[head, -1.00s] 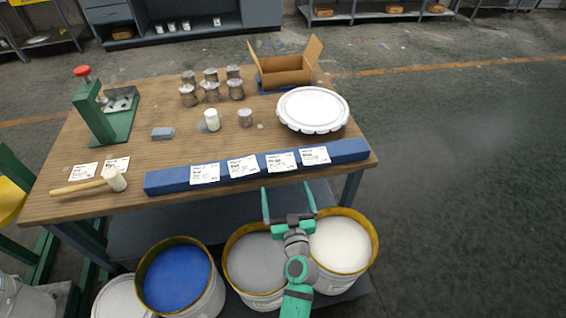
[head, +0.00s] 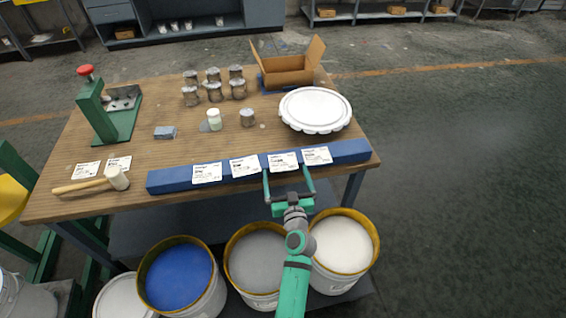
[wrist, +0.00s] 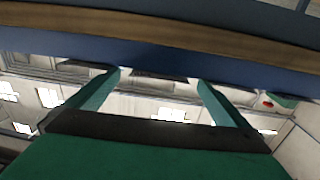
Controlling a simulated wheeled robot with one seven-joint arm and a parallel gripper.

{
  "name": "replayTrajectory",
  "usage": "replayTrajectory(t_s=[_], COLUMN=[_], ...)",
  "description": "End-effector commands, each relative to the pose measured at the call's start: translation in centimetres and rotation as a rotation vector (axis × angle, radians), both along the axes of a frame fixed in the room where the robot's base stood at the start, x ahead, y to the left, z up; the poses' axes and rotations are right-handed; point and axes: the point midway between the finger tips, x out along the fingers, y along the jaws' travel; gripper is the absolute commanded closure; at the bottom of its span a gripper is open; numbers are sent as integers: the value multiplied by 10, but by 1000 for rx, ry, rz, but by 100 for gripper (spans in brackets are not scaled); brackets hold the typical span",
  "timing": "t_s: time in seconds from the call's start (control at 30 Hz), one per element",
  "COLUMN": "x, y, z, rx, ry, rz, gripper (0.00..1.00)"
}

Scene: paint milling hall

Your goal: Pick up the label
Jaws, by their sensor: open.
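Four-sided white labels with dark print lie in a row on a long blue bar (head: 163,181) along the table's front edge: a leftmost label (head: 207,173), a second label (head: 244,166), a third label (head: 283,161) and a rightmost label (head: 317,155). Two more labels, one (head: 87,169) and another (head: 118,163), lie flat on the table at the left. My gripper (head: 287,171) is open and empty at the bar's front edge, its fingertips just in front of the third label. In the wrist view my gripper (wrist: 160,80) has its fingers spread; I cannot make out a label between them.
A mallet (head: 85,187), green press (head: 97,112), grey block (head: 165,132), white-capped jar (head: 214,122), several metal tins (head: 213,91), a white lid (head: 315,108) and an open cardboard box (head: 287,72) stand on the table (head: 190,152). Paint buckets (head: 342,244) stand below its front edge.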

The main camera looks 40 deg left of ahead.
Motion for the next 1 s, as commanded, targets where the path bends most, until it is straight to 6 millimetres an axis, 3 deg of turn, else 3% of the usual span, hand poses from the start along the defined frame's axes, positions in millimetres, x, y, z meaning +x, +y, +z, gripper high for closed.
replayTrajectory(t_s=[0.03,0.2,0.67,0.93,1.0], x=[0,0,-1,-1,-11], y=[0,0,1,1,2], z=[0,0,3,32,43], rx=[0,0,0,2,0], ry=[0,0,-1,-6,-4], rz=[0,1,2,2,4], gripper=[5,43,44,44,44])
